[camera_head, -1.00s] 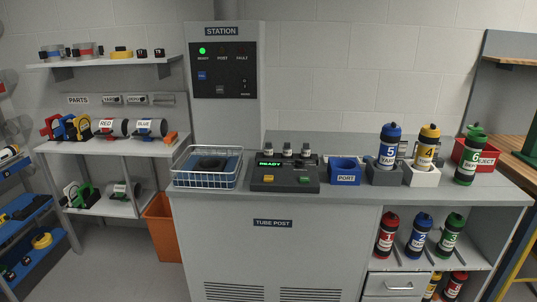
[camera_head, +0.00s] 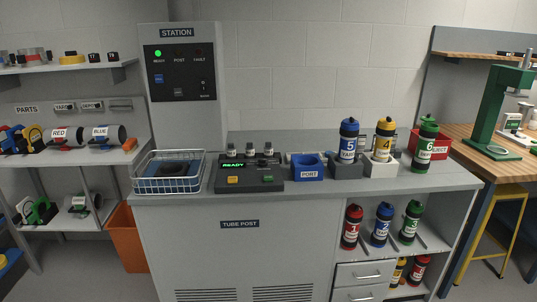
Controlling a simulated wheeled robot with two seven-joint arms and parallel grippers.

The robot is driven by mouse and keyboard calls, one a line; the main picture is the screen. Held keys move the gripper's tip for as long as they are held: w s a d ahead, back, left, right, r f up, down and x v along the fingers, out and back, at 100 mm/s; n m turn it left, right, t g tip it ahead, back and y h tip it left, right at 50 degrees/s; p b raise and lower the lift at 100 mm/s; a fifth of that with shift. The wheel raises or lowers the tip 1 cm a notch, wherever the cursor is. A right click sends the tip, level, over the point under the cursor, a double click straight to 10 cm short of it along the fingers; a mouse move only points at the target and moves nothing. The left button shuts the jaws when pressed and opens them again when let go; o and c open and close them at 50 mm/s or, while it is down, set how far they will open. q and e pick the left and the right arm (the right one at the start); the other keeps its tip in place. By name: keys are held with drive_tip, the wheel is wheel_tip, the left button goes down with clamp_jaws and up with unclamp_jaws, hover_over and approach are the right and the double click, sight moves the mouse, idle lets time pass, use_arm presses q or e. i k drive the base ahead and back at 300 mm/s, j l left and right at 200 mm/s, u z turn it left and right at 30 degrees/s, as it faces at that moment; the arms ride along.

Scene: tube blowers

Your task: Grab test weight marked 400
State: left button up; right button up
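I cannot make out any weight marked 400. Small dark objects (camera_head: 94,57) stand on the upper left shelf, too small to read. A green press-like stand (camera_head: 497,105) is on the wooden bench at the right, with small pale and dark items (camera_head: 513,121) beside it that I cannot identify. Neither of my grippers is in view.
The grey tube post counter (camera_head: 240,205) fills the middle. It bears a wire basket (camera_head: 167,184), a control box (camera_head: 251,176), a blue port (camera_head: 308,167) and canisters 5, 4 and 6 (camera_head: 428,146). A yellow stool (camera_head: 508,197) stands under the wooden bench (camera_head: 470,141).

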sight(230, 150)
drive_tip(key=i+j+z, duration=0.3)
drive_tip(key=i+j, duration=0.2)
drive_tip(key=i+j+z, duration=0.35)
drive_tip(key=j, duration=0.35)
drive_tip(key=i+j+z, duration=0.15)
drive_tip(key=j, duration=0.25)
drive_tip(key=i+j+z, duration=0.15)
drive_tip(key=i+j, duration=0.15)
drive_tip(key=i+j+z, duration=0.2)
drive_tip(key=j, duration=0.3)
drive_tip(key=k, duration=0.1)
